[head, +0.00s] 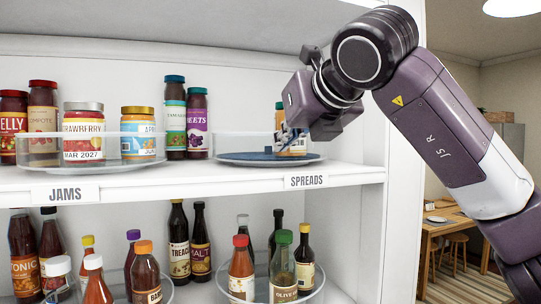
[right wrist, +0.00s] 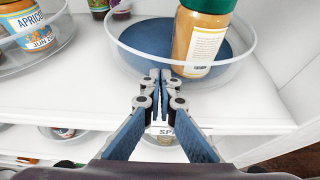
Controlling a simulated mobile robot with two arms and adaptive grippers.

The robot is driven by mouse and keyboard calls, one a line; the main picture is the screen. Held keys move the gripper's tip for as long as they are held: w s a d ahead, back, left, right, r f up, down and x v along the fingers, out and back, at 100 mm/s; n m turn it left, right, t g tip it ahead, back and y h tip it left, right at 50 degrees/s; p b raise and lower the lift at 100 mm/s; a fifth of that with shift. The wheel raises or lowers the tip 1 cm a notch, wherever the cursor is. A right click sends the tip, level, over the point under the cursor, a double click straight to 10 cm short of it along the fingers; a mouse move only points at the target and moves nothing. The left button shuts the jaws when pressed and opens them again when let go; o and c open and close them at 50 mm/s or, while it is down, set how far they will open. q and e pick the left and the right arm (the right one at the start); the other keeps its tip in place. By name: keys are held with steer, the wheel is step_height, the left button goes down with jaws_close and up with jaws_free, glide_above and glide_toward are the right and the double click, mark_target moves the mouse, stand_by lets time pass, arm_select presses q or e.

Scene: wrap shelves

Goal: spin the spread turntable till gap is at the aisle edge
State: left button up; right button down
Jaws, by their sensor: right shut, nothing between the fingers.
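The spreads turntable (head: 240,157) is a round blue tray with a low clear rim, on the upper shelf above the SPREADS label (head: 306,181). It also shows in the right wrist view (right wrist: 135,48). One spread jar with a green lid (right wrist: 200,35) stands on its right part; my gripper partly hides this jar in the head view (head: 279,119). The visible left part of the tray is bare. My right gripper (head: 287,142) is shut and empty; its fingertips (right wrist: 160,75) are at the tray's front rim. I cannot tell whether they touch it. My left gripper is not in view.
A jam turntable (head: 98,167) with several jars stands to the left, with jars (head: 174,120) behind and between. The cabinet's right wall (head: 374,125) is close to the spreads turntable. Bottles fill the lower shelf. The shelf front is clear.

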mark_target(300, 145)
stand_by(0.4)
steer(key=shift+w+d, duration=0.2)
steer(key=shift+d, duration=0.35)
steer(key=shift+w+d, duration=0.15)
steer(key=shift+d, duration=0.4)
steer(key=shift+w+d, duration=0.2)
steer(key=shift+d, duration=0.35)
steer(key=shift+w+d, duration=0.2)
steer(key=shift+d, duration=0.35)
steer(key=shift+r, duration=0.1)
